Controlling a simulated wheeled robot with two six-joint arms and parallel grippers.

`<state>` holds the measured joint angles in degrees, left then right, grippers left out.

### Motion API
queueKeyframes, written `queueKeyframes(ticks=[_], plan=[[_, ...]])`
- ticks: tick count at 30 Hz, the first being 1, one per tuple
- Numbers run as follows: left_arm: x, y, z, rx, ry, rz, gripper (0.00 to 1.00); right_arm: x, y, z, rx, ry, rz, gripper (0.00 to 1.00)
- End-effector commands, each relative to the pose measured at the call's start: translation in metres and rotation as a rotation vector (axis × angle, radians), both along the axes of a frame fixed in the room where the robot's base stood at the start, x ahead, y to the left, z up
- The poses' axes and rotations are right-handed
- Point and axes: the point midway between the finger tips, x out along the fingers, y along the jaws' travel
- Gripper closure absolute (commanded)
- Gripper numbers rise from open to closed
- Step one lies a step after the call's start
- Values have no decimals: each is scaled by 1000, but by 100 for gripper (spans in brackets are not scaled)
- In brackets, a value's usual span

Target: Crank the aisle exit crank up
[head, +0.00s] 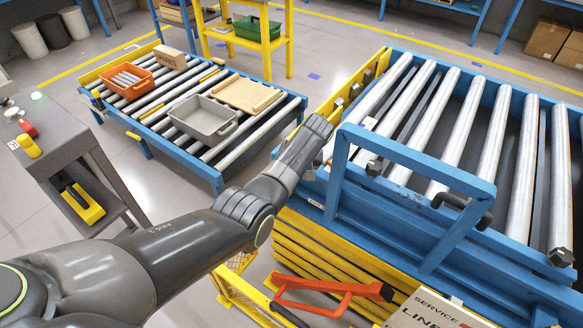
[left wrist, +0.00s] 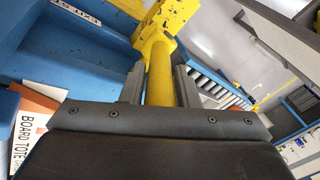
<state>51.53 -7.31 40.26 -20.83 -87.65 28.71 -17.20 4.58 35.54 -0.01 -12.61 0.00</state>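A yellow round crank grip (left wrist: 160,82) with a larger worn yellow block at its far end shows in the left wrist view. It lies between the two grey fingers of my left gripper (left wrist: 160,88), which look closed against its sides. In the head view my left gripper (head: 318,127) is at the left edge of the blue roller conveyor (head: 338,185); the arm hides most of the grip there. I cannot tell from the pictures whether this is the aisle exit crank. My right gripper is in neither view.
A lower roller conveyor (head: 212,172) carries an orange tote (head: 127,84), a grey tote (head: 202,122) and a wooden tray (head: 246,94). A blue hoop frame (head: 420,166) rises beside my gripper. An orange-red lever (head: 330,288) lies below. Floor left of the conveyors is partly clear.

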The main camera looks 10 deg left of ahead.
Motion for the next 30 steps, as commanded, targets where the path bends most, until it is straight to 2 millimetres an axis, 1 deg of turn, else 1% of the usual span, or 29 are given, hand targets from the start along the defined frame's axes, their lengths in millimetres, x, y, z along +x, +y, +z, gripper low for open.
queueKeyframes(ticks=[1,3,11,14,17,20,27,30], plan=[[0,0,0,0,0,0,65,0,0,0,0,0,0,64],[0,0,0,0,0,0,56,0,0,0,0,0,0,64],[0,0,1,-1,-1,1,55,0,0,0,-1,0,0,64],[1,0,4,-1,-1,0,55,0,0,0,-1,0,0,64],[1,0,14,-2,-4,1,55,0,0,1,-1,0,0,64],[1,0,29,-3,-4,1,55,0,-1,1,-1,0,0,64],[1,0,72,-1,-5,1,55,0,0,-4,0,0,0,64],[1,0,86,-1,-2,0,55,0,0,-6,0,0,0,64]])
